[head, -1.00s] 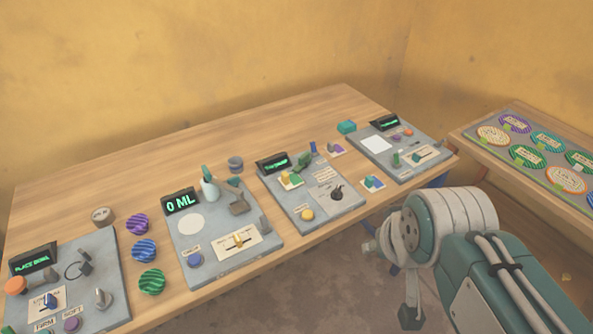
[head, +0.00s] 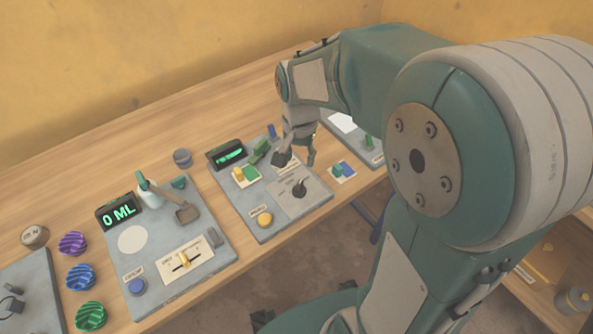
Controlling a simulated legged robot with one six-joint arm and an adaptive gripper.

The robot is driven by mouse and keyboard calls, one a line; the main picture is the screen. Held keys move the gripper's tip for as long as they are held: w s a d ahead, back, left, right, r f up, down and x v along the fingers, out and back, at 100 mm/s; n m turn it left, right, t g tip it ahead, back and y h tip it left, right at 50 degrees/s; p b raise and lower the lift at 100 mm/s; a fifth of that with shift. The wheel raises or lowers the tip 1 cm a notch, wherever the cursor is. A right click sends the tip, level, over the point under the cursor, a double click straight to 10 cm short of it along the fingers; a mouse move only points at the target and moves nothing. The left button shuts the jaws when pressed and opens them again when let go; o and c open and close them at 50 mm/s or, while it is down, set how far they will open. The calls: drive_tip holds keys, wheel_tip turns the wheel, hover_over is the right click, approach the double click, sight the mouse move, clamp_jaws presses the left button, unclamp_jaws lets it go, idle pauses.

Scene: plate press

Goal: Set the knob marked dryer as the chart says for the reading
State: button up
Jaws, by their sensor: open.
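A dark knob (head: 299,188) with a pointer sits on a pale dial plate on the grey panel (head: 240,205) in the middle of the table. Its label is too small to read, so I cannot tell if it says dryer. A black display (head: 226,154) with green characters stands at the back of this panel; its reading is not legible. My gripper (head: 296,161) hangs fingers down over the panel's right part, just behind the knob, open and apparently empty. It partly covers a small printed card (head: 287,168); I cannot tell if that is the chart.
An orange button (head: 265,219) and green and yellow blocks (head: 246,173) are on the same panel. A panel (head: 205,262) reading 0 ML with a bottle and slider stands left. My arm hides much of the right side.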

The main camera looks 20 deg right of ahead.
sight(299, 185)
wheel_tip(299, 185, down, 10)
drive_tip(key=shift+s+f, duration=0.15)
drive_tip(key=shift+f, duration=0.05)
drive_tip(key=shift+a, duration=0.1)
clamp_jaws()
